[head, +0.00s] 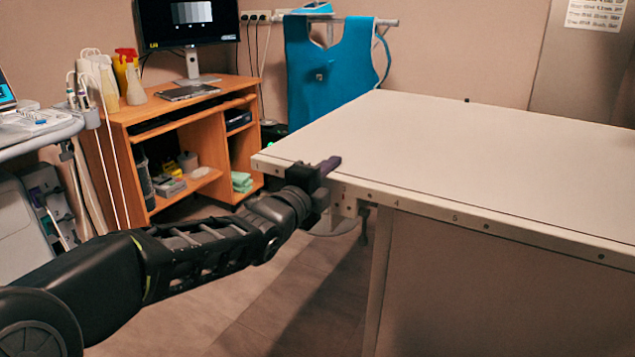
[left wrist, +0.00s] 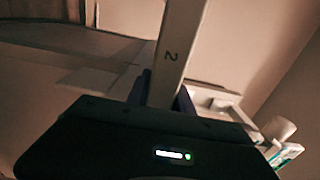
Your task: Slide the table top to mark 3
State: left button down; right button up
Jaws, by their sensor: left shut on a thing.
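The white table top (head: 450,150) spans the right half of the head view, with a numbered rail (head: 500,225) along its near edge. Figures 1, 3, 4 and 5 can be read on the rail. My left gripper (head: 328,168) is shut on this edge, between figures 1 and 3, and hides that stretch. In the left wrist view, the rail (left wrist: 180,45) runs between the fingers of my left gripper (left wrist: 164,94), with figure 2 just beyond them. A small dark fitting (head: 364,210) sits under the rail, right of figure 3. My right gripper is not in view.
The table's pale base (head: 480,290) stands under the top. A wooden desk (head: 160,120) with a monitor (head: 190,22) is behind on the left. A blue apron (head: 325,70) hangs at the back. Bare floor (head: 270,300) lies left of the base.

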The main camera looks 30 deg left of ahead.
pick_arm(q)
jog(key=shift+s+a, duration=0.1)
jog(key=shift+a, duration=0.25)
jog(key=c, duration=1.1)
grip_release()
jog(key=s+p, duration=0.1)
jog(key=s, duration=0.7)
